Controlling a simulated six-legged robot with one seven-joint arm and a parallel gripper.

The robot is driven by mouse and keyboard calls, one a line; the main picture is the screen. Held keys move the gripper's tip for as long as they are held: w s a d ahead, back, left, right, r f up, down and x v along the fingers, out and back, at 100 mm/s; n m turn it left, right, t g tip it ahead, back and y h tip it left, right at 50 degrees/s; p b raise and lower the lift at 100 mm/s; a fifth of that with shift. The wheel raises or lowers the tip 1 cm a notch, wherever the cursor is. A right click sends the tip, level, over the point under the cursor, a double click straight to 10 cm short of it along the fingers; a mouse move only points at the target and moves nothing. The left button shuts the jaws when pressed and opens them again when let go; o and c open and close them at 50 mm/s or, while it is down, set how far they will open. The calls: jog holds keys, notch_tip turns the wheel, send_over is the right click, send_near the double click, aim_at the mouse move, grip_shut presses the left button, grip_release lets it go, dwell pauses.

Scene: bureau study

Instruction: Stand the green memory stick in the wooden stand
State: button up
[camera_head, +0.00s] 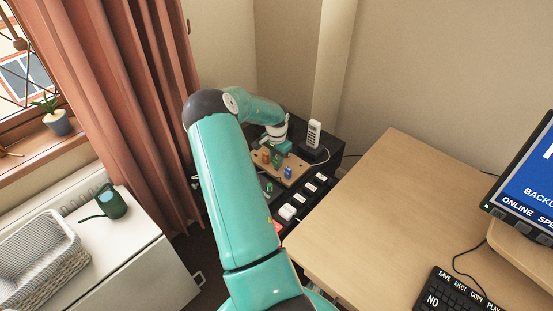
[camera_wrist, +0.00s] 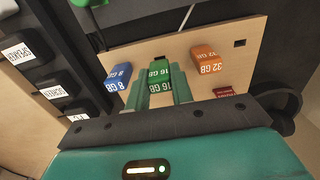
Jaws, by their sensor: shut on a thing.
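The wooden stand (camera_wrist: 262,28) is a pale board on the dark cabinet, also seen in the head view (camera_head: 297,178). My gripper (camera_wrist: 162,92) is shut on the green 16 GB memory stick (camera_wrist: 159,73), which sits between its two teal fingers. The stick is over the board, between the blue 8 GB stick (camera_wrist: 118,76) and the orange 32 GB stick (camera_wrist: 206,61). The fingers hide its lower end, so I cannot tell whether it is seated in a slot. In the head view, the green stick (camera_head: 276,161) shows just below my gripper (camera_head: 279,151).
An empty square slot (camera_wrist: 239,43) shows at the upper right. A white phone (camera_head: 314,134) stands behind the stand. Labelled black blocks (camera_wrist: 49,92) line one side. A wooden desk (camera_head: 370,210) stands to the right.

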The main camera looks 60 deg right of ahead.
aim_at(276, 158)
jog(key=shift+f, duration=0.85)
dwell(1.0)
jog(key=o, duration=1)
notch_tip(276, 158, up, 14)
jog(key=shift+f, duration=0.1)
